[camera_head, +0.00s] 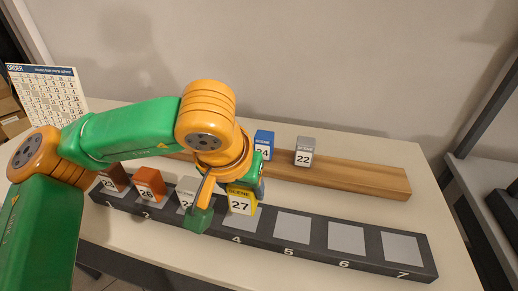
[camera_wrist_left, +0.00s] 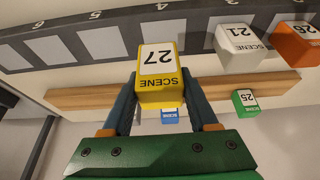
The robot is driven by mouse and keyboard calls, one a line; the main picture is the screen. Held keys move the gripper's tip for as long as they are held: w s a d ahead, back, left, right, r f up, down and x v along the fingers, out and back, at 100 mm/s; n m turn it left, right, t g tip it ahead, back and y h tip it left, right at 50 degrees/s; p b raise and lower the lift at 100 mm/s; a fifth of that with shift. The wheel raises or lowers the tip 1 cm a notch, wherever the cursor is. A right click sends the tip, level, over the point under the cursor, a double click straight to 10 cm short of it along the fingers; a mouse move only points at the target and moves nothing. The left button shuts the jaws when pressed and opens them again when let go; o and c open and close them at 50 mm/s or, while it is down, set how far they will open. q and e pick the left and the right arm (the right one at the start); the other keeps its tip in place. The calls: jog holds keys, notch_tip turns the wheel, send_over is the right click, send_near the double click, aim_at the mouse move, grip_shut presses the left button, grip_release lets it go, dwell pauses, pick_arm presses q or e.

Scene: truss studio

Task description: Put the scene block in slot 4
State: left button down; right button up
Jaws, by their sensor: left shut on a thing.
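The yellow scene block (camera_head: 242,203), marked 27, is held upright by my left gripper (camera_head: 232,194). In the left wrist view the yellow block (camera_wrist_left: 161,68) sits between the two blue-grey fingers, which are shut on it. Slot 4 (camera_head: 240,224) is a grey pad on the dark numbered rack (camera_head: 266,238). In the head view the block is over the back part of this pad; whether it touches the pad cannot be told. In the left wrist view, part of slot 4 (camera_wrist_left: 163,31) shows beyond the block. My right gripper is not in view.
Brown (camera_head: 116,178), orange (camera_head: 150,185) and white (camera_head: 187,191) blocks stand in slots 1 to 3. Slots 5 to 7 are empty. Behind, a wooden plank (camera_head: 360,181) bears blue (camera_head: 264,142), grey (camera_head: 304,150) and green (camera_wrist_left: 246,103) blocks. An order sheet (camera_head: 48,94) stands at left.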

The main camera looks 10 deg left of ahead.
aim_at(241, 200)
pick_arm(q)
jog(key=x, duration=0.3)
jog(key=a+x, duration=0.1)
jog(key=x, duration=0.1)
jog(key=shift+s+a+f, duration=0.1)
jog(key=shift+s+f, duration=0.1)
jog(key=shift+f, duration=0.45)
jog(key=shift+c, duration=0.8)
grip_release()
jog(key=shift+r, duration=0.2)
jog(key=v, duration=1.2)
jog(key=shift+s+r, duration=0.1)
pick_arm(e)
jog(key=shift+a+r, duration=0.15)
